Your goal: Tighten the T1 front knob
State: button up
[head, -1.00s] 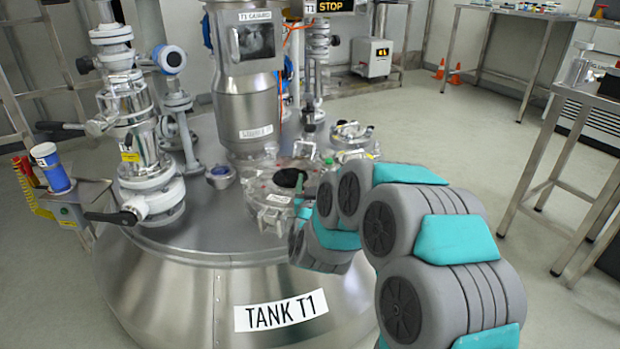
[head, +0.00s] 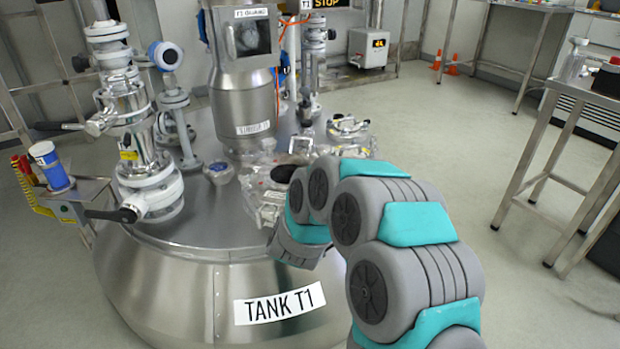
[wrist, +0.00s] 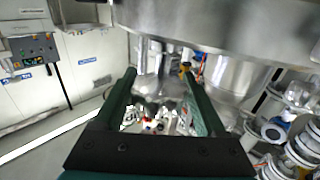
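Tank T1 (head: 160,275) is a wide steel vessel with a "TANK T1" label on its front. On its lid sits a round metal hatch (head: 262,205) with clamp-like fittings and a dark oval on top. I cannot make out the T1 front knob; my arm covers the hatch's right and front side. My gripper is hidden behind my arm in the head view. In the wrist view my gripper (wrist: 160,75) has its two dark green fingers apart, with nothing visibly held between them. Blurred metal fittings show beyond the fingers.
A white valve stack (head: 150,185) with black handles stands at the lid's left. A steel column (head: 243,110) rises behind the hatch. A steel table (head: 560,180) stands at the right, with open floor between. In the wrist view a large steel surface (wrist: 220,25) crosses the top.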

jog(key=shift+o, duration=1.2)
jog(key=shift+f, duration=0.15)
jog(key=s, duration=0.7)
jog(key=shift+s+a, duration=0.4)
jog(key=shift+s, duration=0.1)
